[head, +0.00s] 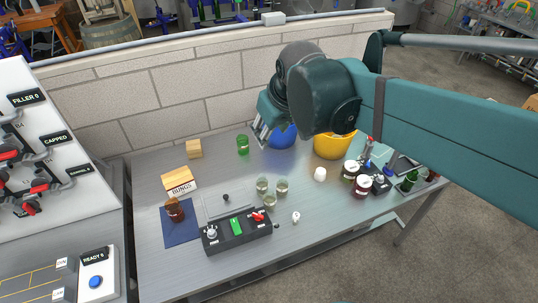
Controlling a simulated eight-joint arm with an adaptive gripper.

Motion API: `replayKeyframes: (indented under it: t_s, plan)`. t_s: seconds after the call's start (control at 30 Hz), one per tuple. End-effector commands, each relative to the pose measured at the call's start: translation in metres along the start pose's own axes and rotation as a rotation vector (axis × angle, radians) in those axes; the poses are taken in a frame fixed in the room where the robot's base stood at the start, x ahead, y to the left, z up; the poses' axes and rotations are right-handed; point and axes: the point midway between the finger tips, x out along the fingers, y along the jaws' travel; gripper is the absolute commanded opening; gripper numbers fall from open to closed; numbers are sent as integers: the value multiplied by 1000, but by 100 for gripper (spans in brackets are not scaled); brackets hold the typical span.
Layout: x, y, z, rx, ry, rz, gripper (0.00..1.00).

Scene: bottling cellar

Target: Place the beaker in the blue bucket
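The blue bucket (283,138) stands at the back of the bench, partly hidden behind my arm. My gripper (262,137) is at the bucket's left edge in the picture, its fingers pointing down. The fingers are small and dark, so I cannot tell whether they are open or hold anything. I cannot pick out the beaker with certainty. A green cup-like vessel (243,145) stands left of my gripper. Several small greenish glass vessels stand mid-bench, one of them at the front (270,202).
A yellow bucket (331,148) stands right of the blue one. Jars (362,186) and bottles crowd the right end. A switch box (236,230), blue mat (180,228) and wooden block (194,149) are left. A block wall (180,90) runs behind the bench.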

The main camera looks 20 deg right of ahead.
Motion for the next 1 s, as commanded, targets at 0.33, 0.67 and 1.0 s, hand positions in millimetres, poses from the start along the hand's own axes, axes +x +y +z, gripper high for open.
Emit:
replayKeyframes:
  t_s: [0.33,0.67,1.0]
  plan:
    - [-11,-26,56,99,67,-1,40]
    - [-12,-44,97,179,120,-8,40]
    - [-11,-48,107,200,133,-11,40]
